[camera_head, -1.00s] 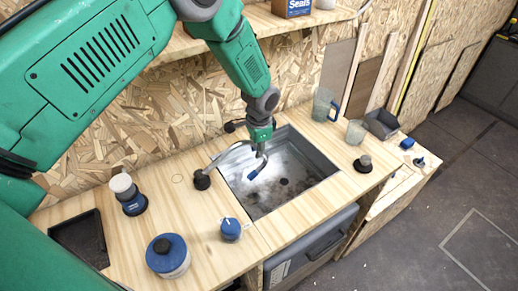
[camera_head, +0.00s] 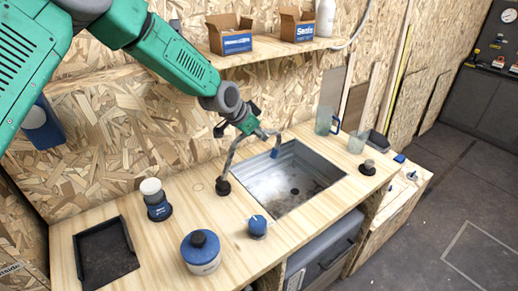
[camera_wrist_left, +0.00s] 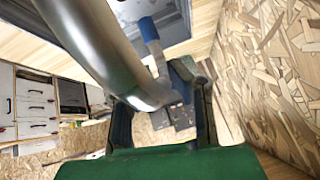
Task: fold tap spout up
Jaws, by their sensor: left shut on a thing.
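The tap's dark round base (camera_head: 223,187) stands on the wooden counter at the left edge of the sink (camera_head: 318,200). Its grey spout (camera_head: 232,155) rises steeply from the base and bends over to the right, with a blue tip (camera_head: 275,153) hanging above the sink. My left gripper (camera_head: 264,133) is shut on the spout near its upper bend. In the left wrist view the thick metal spout (camera_wrist_left: 105,55) runs between the fingers of my left gripper (camera_wrist_left: 163,105), and the blue tip (camera_wrist_left: 148,29) shows beyond. My right gripper is not in view.
A blue-lidded jar (camera_head: 201,253), a small blue knob (camera_head: 258,226) and a white-topped container (camera_head: 155,199) stand on the counter. A glass jug (camera_head: 325,121) stands behind the sink. A shelf (camera_head: 275,52) with boxes is above, against the chipboard wall.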

